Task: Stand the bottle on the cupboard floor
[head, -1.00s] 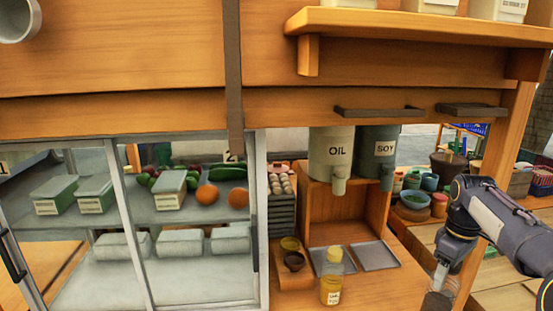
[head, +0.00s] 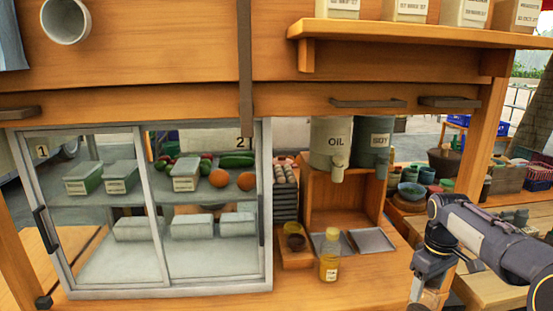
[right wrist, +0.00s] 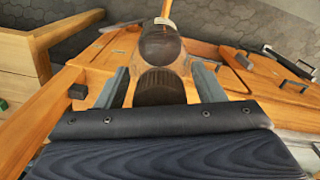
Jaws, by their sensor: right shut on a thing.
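My right gripper (head: 424,292) is at the lower right of the head view, beside the counter's right end and partly cut off by the frame. In the right wrist view, the right gripper (right wrist: 160,88) is shut on a see-through, brownish bottle (right wrist: 159,44) with a dark ribbed end towards the camera. Most of the bottle is hidden in the head view. A glass-fronted cupboard (head: 150,216) with doors marked 1 and 2 stands at left; both panes look closed. My left gripper is not in view.
A yellow-capped bottle (head: 329,262) stands on the wooden counter (head: 375,283). Behind it are metal trays (head: 371,241) and the OIL (head: 331,145) and SOY (head: 373,140) dispensers. A shelf (head: 420,36) overhangs above. A wooden post (head: 484,150) stands near my right arm.

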